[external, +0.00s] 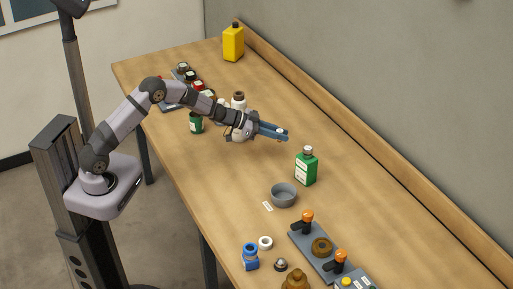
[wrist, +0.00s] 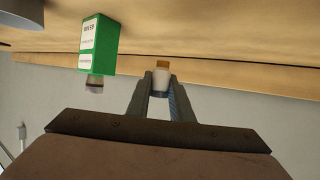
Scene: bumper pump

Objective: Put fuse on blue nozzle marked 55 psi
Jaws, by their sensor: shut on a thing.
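My gripper (external: 284,134) is stretched out above the middle of the table, to the upper left of the green bottle. In the wrist view my gripper (wrist: 161,84) is shut on a small pale cylinder with an orange-brown end, which looks like the fuse (wrist: 160,80). The fuse is too small to make out in the external view. A blue piece with a white label (external: 251,258) stands near the front edge of the table, well away from my gripper. I cannot tell whether it is the nozzle, and no 55 psi marking is readable.
A green bottle (external: 306,167), also in the wrist view (wrist: 97,45), stands near a grey bowl (external: 284,195). A white ring (external: 265,243) and a grey panel with orange-topped levers (external: 312,246) are at the front. A yellow bottle (external: 233,43) stands far back.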

